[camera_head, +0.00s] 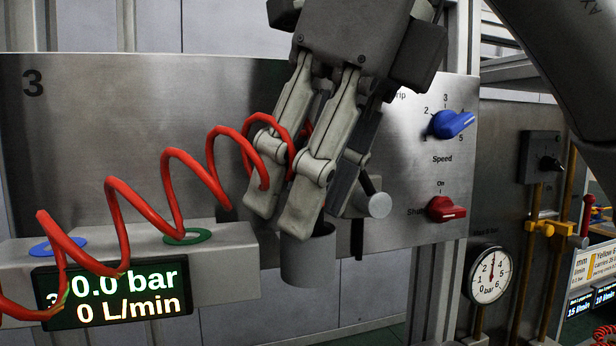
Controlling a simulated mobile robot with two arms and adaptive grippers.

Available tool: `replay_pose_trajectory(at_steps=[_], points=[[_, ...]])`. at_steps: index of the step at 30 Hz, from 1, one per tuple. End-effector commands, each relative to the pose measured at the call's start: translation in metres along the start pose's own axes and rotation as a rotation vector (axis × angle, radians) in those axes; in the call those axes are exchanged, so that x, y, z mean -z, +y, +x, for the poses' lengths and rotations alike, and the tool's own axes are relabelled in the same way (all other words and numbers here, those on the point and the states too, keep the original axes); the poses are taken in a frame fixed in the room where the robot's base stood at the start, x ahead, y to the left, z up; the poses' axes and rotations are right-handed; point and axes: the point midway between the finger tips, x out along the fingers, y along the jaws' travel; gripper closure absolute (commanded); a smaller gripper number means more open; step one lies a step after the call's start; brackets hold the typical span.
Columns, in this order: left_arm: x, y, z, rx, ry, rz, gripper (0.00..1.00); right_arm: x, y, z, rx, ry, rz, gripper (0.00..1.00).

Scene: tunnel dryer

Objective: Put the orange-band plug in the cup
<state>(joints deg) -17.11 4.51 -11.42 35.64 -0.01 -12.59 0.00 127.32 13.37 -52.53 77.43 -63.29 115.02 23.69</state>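My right gripper (282,212) reaches down from the top middle, its fingers in front of the steel panel. Its fingertips are at the rim of a grey cup (308,262), overlapping it in the view. I cannot tell whether they touch it or are inside it. A red coiled hose (172,190) runs from the lower left up to the fingers, and its end is hidden there. No orange-band plug can be made out; anything between the fingers is hidden. Whether the fingers are shut on something cannot be seen. My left gripper is not in view.
A grey block (225,275) at left has blue (58,246) and green (188,236) rings and a display (115,297) reading 0 L/min. The panel bears blue (450,124) and red (446,209) knobs. A gauge (490,275) and yellow pipes stand at right.

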Motion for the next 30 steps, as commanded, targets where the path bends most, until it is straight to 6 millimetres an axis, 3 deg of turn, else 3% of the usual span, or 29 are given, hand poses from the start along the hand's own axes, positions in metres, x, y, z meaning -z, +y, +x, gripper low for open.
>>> replay_pose_trajectory(at_steps=[14, 30], points=[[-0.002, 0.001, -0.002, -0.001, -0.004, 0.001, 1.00, -0.002, 0.000, -0.007, 0.003, 0.000, 0.000, 0.58], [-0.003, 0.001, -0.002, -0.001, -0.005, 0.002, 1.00, -0.002, 0.000, -0.073, 0.004, 0.004, 0.002, 0.58]])
